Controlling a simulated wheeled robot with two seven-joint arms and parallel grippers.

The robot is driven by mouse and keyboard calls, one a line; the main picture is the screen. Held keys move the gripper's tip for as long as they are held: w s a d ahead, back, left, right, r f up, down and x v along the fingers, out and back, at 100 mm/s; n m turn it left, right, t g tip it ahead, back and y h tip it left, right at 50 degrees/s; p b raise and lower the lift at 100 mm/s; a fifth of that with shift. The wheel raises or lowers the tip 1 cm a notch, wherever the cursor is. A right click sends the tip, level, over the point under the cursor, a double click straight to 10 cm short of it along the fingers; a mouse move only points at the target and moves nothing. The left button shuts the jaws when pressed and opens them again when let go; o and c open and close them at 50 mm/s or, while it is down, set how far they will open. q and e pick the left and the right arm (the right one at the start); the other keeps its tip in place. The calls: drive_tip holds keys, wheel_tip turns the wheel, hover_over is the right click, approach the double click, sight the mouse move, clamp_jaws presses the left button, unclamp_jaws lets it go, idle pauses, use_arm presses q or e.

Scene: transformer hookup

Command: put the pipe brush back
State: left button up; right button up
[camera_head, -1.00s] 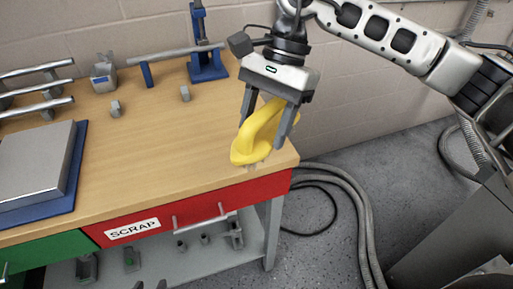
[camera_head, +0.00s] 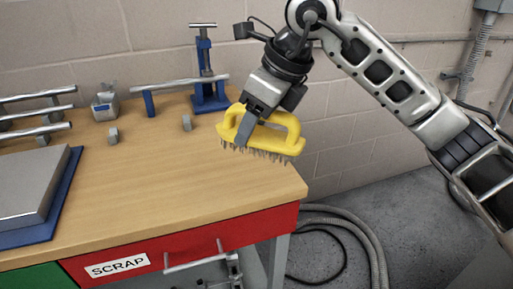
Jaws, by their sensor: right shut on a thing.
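The pipe brush (camera_head: 284,142) has a yellow body with a loop handle and grey bristles that point down. My right gripper (camera_head: 243,140) is shut on the brush's handle and holds it above the right end of the wooden bench. The bristles look clear of the bench top, though the exact gap is hard to judge. One finger shows in front of the handle; the other is hidden behind it. My left gripper is not in view.
A blue pipe vise (camera_head: 208,95) stands at the back of the bench (camera_head: 150,190), near a pipe on a blue stand (camera_head: 149,104). A metal plate on a blue base (camera_head: 30,230) lies at left. Pipes (camera_head: 35,115) are racked at back left. A red SCRAP drawer (camera_head: 185,250) is below. The bench middle is clear.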

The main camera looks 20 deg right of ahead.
drive_tip(key=w+f, duration=0.2)
drive_tip(key=w+d+f, duration=0.1)
drive_tip(key=w+f, duration=0.1)
drive_tip(key=w+d+f, duration=0.1)
drive_tip(key=w+f, duration=0.1)
drive_tip(key=w, duration=0.1)
drive_tip(key=shift+d+f, duration=0.2)
drive_tip(key=shift+f, duration=0.15)
drive_tip(key=shift+w+f+p, duration=0.15)
drive_tip(key=shift+f+p, duration=0.05)
drive_tip(key=shift+f, duration=0.7)
drive_tip(key=shift+w+f+p, duration=0.1)
drive_tip(key=shift+f+p, duration=0.1)
drive_tip(key=shift+f, duration=0.7)
drive_tip(key=shift+f, duration=0.1)
drive_tip(key=o, duration=1)
drive_tip(key=shift+d, duration=0.1)
drive_tip(key=shift+c, duration=0.2)
drive_tip(key=v, duration=1.2)
